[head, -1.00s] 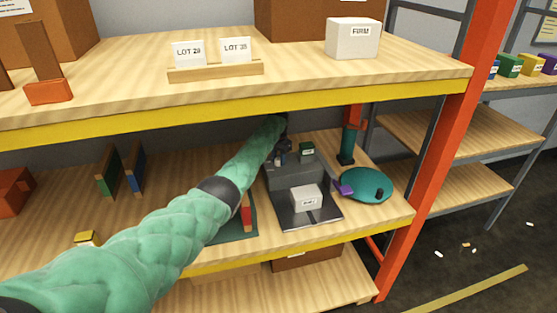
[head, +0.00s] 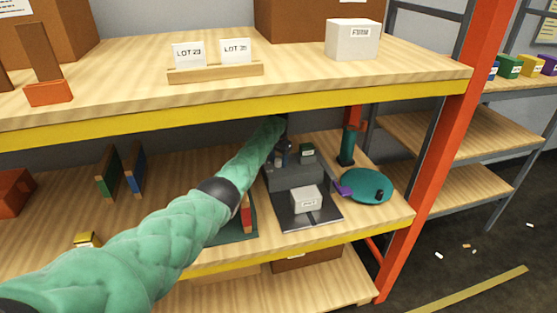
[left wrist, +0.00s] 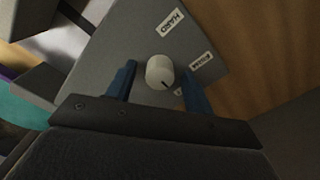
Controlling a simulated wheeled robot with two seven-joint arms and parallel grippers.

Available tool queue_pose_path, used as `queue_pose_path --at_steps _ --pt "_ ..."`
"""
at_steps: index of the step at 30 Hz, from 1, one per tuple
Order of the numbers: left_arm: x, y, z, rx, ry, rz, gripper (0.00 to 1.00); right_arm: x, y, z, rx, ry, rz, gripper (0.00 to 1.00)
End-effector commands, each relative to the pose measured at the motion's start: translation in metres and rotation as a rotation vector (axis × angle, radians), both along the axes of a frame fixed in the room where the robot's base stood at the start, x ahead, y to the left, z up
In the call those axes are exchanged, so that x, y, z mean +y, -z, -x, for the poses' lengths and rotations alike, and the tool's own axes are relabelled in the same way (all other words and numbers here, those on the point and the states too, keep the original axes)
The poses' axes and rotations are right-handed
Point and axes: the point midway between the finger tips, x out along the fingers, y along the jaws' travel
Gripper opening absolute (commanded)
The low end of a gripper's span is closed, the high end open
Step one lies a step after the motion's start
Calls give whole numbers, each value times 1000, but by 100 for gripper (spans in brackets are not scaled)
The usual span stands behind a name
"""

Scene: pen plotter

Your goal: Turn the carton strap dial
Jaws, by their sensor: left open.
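The dial (left wrist: 160,72) is a pale round knob with a dark pointer line. It sits on a grey panel (left wrist: 120,45) with a label HARD (left wrist: 170,22) and another label (left wrist: 202,60) that seems to read FIRM; a third is mostly hidden. My left gripper (left wrist: 157,82) is open, with one blue finger on each side of the knob; I cannot tell if they touch it. The right gripper is not in view.
A white carton (head: 306,199) sits on the machine's dark bed. A teal round plate (head: 370,187) stands to its right. The upper shelf's yellow edge (head: 230,105) runs above my arm. An orange post (head: 440,140) stands at the right, and a FIRM block (head: 352,40) sits above.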

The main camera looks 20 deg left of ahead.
Motion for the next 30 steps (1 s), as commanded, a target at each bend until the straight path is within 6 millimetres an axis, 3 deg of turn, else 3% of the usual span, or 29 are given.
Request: queue_pose_path --at_steps 6,9,18,30 --pt "1 -16 -1 -2 0 0 52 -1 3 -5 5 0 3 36" --pt "0 -31 -1 -4 1 -1 52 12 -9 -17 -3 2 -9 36" --pt "0 -68 -1 -2 0 0 52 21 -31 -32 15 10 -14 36" --pt "0 -78 0 -1 0 0 52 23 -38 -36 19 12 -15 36"
